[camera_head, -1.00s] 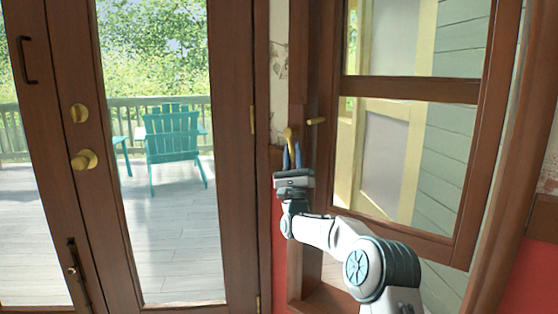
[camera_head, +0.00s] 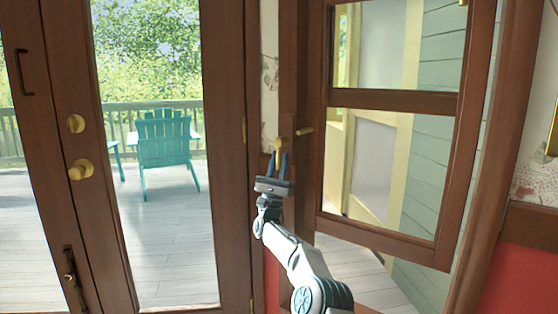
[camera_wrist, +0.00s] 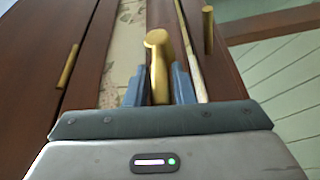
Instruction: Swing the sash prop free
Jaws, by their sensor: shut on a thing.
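A brass piece with a rounded head, which looks like the sash prop (camera_head: 280,143), is at the wooden post left of the window. In the wrist view the prop (camera_wrist: 158,62) stands upright between my two blue-grey fingers. My gripper (camera_head: 278,158) is shut on it; in the wrist view my gripper (camera_wrist: 165,82) hides its lower end. The brown-framed window sash (camera_head: 390,101) is to the right and stands outward, with decking visible below it. A brass peg (camera_head: 305,131) sticks out from its left edge, apart from my fingers.
A glazed wooden door (camera_head: 232,200) with brass knobs (camera_head: 80,170) is left of my gripper. A brass hinge (camera_wrist: 68,66) lies left of the prop. Red wall (camera_head: 530,265) is at the lower right. A teal chair (camera_head: 165,140) stands outside.

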